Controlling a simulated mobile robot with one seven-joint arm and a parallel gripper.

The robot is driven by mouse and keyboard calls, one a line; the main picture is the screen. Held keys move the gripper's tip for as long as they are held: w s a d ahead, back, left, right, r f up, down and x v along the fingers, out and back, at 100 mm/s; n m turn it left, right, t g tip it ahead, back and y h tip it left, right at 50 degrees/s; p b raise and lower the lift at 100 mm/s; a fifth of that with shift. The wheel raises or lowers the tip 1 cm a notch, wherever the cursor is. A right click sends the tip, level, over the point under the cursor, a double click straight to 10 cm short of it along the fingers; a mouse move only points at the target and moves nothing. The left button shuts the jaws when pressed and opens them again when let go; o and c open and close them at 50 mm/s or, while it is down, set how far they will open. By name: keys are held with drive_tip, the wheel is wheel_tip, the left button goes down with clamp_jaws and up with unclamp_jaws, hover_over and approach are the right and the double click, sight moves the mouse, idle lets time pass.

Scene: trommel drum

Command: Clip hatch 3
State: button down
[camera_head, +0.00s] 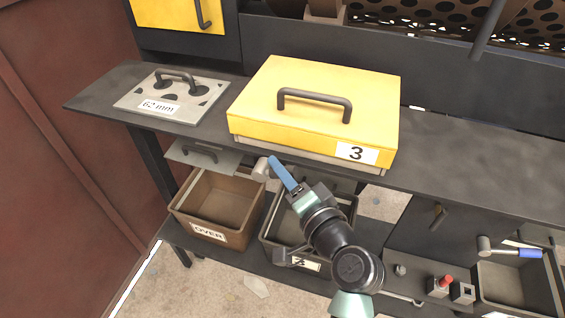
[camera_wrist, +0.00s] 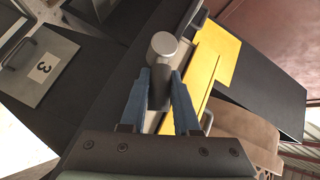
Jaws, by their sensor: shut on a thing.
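The yellow hatch 3 (camera_head: 310,90) lies closed on its pale frame, with a dark bar handle on top and a "3" label at its front right corner. Its yellow side also shows in the wrist view (camera_wrist: 208,65). My gripper (camera_head: 271,160) is at the hatch's front edge, with its blue fingers pointing up and left. In the wrist view my gripper (camera_wrist: 162,85) is shut on the dark stem of a clip with a round grey knob (camera_wrist: 163,44). The knob also shows in the head view (camera_head: 261,168). Whether the clip touches the hatch cannot be told.
A plate marked "62 mm" (camera_head: 172,96) lies on the dark shelf (camera_head: 480,165) left of the hatch. Below stand the brown OVER bin (camera_head: 185,222) and another bin behind my arm. A grey tray (camera_head: 510,290) and a blue-handled tool (camera_head: 515,252) are at the right.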

drive_tip(key=c, duration=0.7)
unclamp_jaws()
drive_tip(key=shift+o, duration=0.2)
drive_tip(key=shift+s, duration=0.1)
drive_tip(key=b+v, duration=0.4)
drive_tip(key=v, duration=0.9)
drive_tip(key=shift+d, duration=0.1)
